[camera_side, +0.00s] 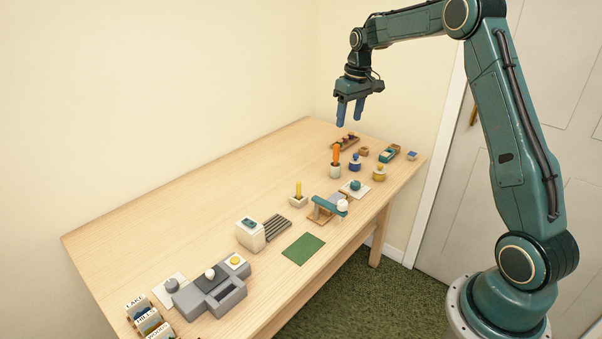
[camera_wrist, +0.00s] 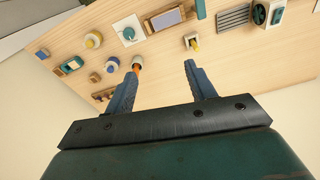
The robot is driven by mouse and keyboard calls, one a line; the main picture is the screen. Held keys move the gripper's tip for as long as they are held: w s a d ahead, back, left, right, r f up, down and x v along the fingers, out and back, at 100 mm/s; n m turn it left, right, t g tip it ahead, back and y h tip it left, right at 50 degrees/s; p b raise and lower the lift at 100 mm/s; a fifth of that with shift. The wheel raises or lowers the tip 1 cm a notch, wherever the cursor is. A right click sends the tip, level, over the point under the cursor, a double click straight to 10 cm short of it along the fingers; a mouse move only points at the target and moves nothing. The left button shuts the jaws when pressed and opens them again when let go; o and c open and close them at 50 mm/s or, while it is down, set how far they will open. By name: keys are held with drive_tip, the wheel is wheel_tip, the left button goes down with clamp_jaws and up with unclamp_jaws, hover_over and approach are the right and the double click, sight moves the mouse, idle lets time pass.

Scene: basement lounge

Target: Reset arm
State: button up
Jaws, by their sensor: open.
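My gripper (camera_side: 350,113) hangs above the far part of the wooden table (camera_side: 200,191), with its blue fingers pointing down. The fingers are apart with nothing between them. In the wrist view my gripper (camera_wrist: 158,78) also shows open and empty, with the table beyond it. Below and near it in the side view stands a white cup with an orange thing (camera_side: 336,155) upright in it. In the wrist view the orange thing (camera_wrist: 137,66) is partly hidden behind the left finger.
Blue and yellow-brown jars (camera_side: 379,173), a small rack (camera_side: 346,141) and a white square with a teal knob (camera_side: 355,187) stand around there. A green mat (camera_side: 303,248), a grey block fixture (camera_side: 210,293) and labelled boxes (camera_side: 147,321) lie nearer. The table's left side is clear.

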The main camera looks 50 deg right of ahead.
drive_tip(key=s+a+r+t, duration=0.1)
drive_tip(key=s+a+r, duration=0.5)
drive_tip(key=a, duration=0.2)
drive_tip(key=s+a+r+t, duration=0.1)
drive_tip(key=s+a+r, duration=0.5)
drive_tip(key=s+a, duration=0.15)
drive_tip(key=s+a+f+t, duration=0.1)
drive_tip(key=s+a, duration=0.3)
drive_tip(key=s, duration=0.4)
drive_tip(key=s+a+f+n+t, duration=0.1)
drive_tip(key=s+a+f, duration=0.1)
drive_tip(key=s+a, duration=0.3)
drive_tip(key=s, duration=0.4)
drive_tip(key=shift+s+a+f+n, duration=0.25)
drive_tip(key=shift+n, duration=0.05)
